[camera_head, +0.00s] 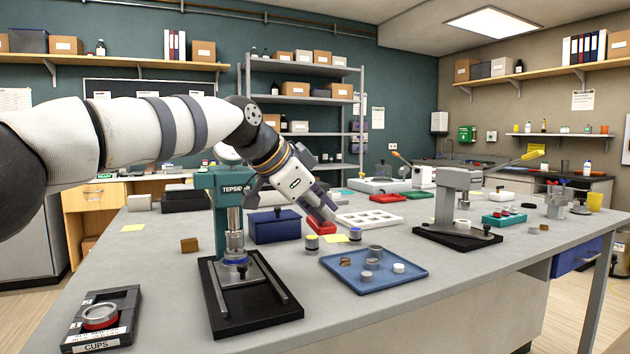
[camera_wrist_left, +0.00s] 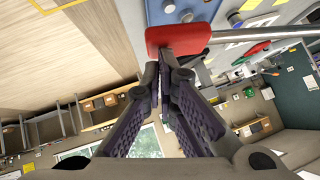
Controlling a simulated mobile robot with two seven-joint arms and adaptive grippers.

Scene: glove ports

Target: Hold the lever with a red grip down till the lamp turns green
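The teal press (camera_head: 231,190) stands on a black base at the centre left. A cup with a blue band (camera_head: 235,258) sits under its ram. The lever's red grip (camera_head: 321,227) is low at the press's right side; it also shows in the left wrist view (camera_wrist_left: 178,37) with its metal rod running right. My left gripper (camera_head: 325,213) is at the red grip, its fingertips (camera_wrist_left: 165,54) together against or just beside its edge; contact is not certain. The grip is not between the fingers. I cannot make out the lamp. My right gripper is not in view.
A blue tray (camera_head: 398,283) with small cups lies right of the press. A cups holder (camera_head: 100,318) is at front left. A dark blue box (camera_head: 275,228) stands behind the press. A grey press (camera_head: 455,190) with a yellow-grip lever (camera_head: 533,153) stands to the right.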

